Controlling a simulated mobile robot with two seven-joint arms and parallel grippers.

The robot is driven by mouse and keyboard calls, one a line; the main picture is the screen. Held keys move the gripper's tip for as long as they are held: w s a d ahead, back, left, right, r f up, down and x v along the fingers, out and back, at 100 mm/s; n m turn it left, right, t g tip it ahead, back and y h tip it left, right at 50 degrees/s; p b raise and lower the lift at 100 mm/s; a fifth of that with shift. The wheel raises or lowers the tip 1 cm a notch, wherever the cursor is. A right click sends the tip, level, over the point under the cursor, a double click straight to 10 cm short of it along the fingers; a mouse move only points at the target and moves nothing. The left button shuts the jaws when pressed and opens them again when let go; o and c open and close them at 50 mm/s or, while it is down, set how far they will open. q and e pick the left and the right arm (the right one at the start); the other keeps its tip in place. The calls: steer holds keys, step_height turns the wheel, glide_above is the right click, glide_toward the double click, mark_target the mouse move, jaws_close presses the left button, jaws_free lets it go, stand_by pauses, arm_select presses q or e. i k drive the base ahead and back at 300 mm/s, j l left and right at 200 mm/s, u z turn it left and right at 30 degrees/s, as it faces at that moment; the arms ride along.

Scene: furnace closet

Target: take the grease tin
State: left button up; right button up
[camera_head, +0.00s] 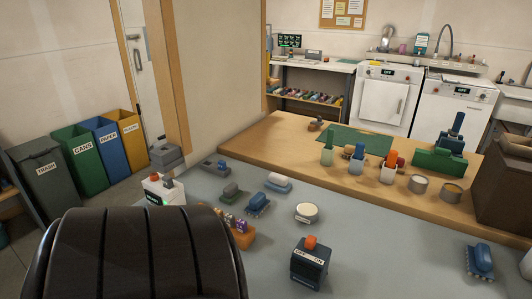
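A round, low tin with a pale lid and a small label (306,213) stands on the grey surface, near the picture's middle. Two other round metal tins stand on the wooden top at the right: one (418,185) beside the white bottle with the orange cap, the other (452,193) further right. The labels are too small to read, so I cannot tell which is the grease tin. Neither of my grippers is in view. A large dark ribbed form fills the lower left and hides the surface behind it.
An orange-topped switch box (310,262) stands in front of the pale-lidded tin. Several brushes, including a blue one (257,205), lie to its left. An orange holder (240,238) is partly hidden. Bottles and a brown box (505,190) stand on the wooden top.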

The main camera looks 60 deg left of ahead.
mark_target(307, 213)
steer(key=u, duration=1.65)
steer(key=j+u, duration=0.1)
steer(key=i+j+z, duration=0.1)
steer(key=j+z, duration=0.15)
steer(key=j, duration=0.3)
steer(key=j+z, duration=0.25)
steer(key=j, duration=0.25)
